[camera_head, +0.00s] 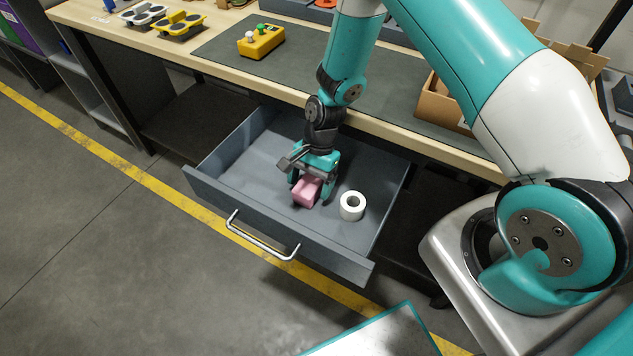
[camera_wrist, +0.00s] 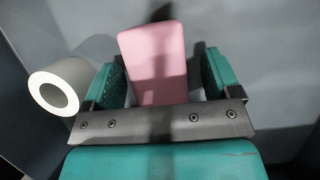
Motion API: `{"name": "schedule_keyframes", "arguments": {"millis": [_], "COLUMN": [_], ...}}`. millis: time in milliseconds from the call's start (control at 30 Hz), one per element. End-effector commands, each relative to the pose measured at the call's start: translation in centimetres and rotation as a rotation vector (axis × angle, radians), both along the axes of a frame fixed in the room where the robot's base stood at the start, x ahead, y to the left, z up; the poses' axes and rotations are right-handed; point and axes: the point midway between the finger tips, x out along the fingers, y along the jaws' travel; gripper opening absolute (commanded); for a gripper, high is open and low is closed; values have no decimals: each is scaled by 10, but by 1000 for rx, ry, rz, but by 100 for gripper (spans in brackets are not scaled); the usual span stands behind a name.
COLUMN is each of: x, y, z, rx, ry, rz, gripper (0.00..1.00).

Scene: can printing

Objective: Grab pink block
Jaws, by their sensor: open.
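The pink block (camera_head: 306,191) lies in the open grey drawer (camera_head: 250,165), near the drawer's middle. My gripper (camera_head: 311,190) reaches down into the drawer right over the block. In the wrist view the pink block (camera_wrist: 154,62) sits between the two teal fingers of my gripper (camera_wrist: 160,80), slightly tilted. The fingers stand open on either side of it, with a gap visible on the right; the left finger is closer to the block. The block's lower end is hidden behind the gripper's grey crossbar.
A white roll (camera_head: 352,205) stands in the drawer just right of my gripper; it also shows in the wrist view (camera_wrist: 58,88). The drawer's front wall with a metal handle (camera_head: 262,240) is nearby. The workbench (camera_head: 215,50) holds a yellow button box (camera_head: 261,41). The drawer's left part is clear.

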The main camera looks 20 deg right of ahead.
Motion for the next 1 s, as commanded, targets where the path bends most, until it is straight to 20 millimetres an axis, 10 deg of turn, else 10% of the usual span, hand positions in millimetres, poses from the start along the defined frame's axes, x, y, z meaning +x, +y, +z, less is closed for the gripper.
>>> {"name": "schedule_keyframes", "arguments": {"millis": [100, 333, 767, 1000], "x": [0, 0, 0, 1], "y": [0, 0, 0, 0], "z": [0, 0, 10, 61], "rx": [0, 0, 0, 0], "ry": [0, 0, 0, -6], "rz": [0, 0, 1, 1], "gripper": [78, 30, 30, 30]}}
